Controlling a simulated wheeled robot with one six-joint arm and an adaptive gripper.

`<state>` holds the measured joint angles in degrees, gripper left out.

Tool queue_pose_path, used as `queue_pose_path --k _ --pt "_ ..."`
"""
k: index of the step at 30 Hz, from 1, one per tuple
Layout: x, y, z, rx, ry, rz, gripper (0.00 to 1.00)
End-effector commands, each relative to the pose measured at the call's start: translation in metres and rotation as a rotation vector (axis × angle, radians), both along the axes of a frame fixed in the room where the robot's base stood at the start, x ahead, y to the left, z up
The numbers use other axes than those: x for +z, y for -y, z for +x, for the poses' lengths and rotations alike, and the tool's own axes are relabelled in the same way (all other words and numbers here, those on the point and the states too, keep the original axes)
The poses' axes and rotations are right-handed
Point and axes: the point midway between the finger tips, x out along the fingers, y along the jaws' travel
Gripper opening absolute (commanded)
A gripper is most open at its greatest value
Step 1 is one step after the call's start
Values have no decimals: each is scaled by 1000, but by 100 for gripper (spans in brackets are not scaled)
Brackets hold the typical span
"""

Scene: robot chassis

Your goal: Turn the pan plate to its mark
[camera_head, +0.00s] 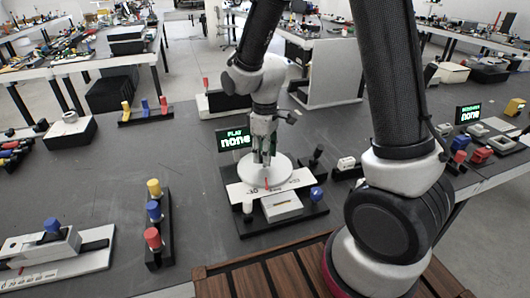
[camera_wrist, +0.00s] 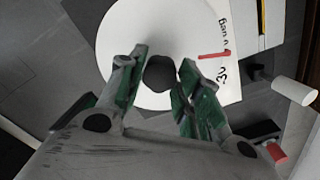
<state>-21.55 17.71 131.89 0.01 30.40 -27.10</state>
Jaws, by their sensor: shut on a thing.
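The pan plate (camera_head: 279,170) is a white round disc on a dark base in the middle of the head view. It also shows in the wrist view (camera_wrist: 118,40), with a dark round knob (camera_wrist: 159,74) at its centre. My gripper (camera_head: 263,159) comes down over the disc from above. In the wrist view, the fingers of my gripper (camera_wrist: 160,77) stand on either side of the knob, shut on it. A red line (camera_wrist: 214,54) lies at the disc's edge beside a white scale card (camera_wrist: 231,75) with printed numbers. The exact angle is too small to read.
A small screen (camera_head: 235,139) reading "none" stands behind the plate. A white block (camera_head: 283,207), a blue knob (camera_head: 316,194) and a white knob (camera_head: 248,208) sit in front. A black rack with coloured pegs (camera_head: 153,236) stands left. Bare table lies between.

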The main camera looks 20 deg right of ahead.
Motion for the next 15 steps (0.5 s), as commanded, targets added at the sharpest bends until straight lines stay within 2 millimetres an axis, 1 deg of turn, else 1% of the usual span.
queue_pose_path --k 3,6,9,15 --pt "0 0 0 140 0 0 0" --pt "0 0 0 229 0 0 0" --pt "0 0 0 271 0 0 0" --pt "0 0 0 275 0 0 0"
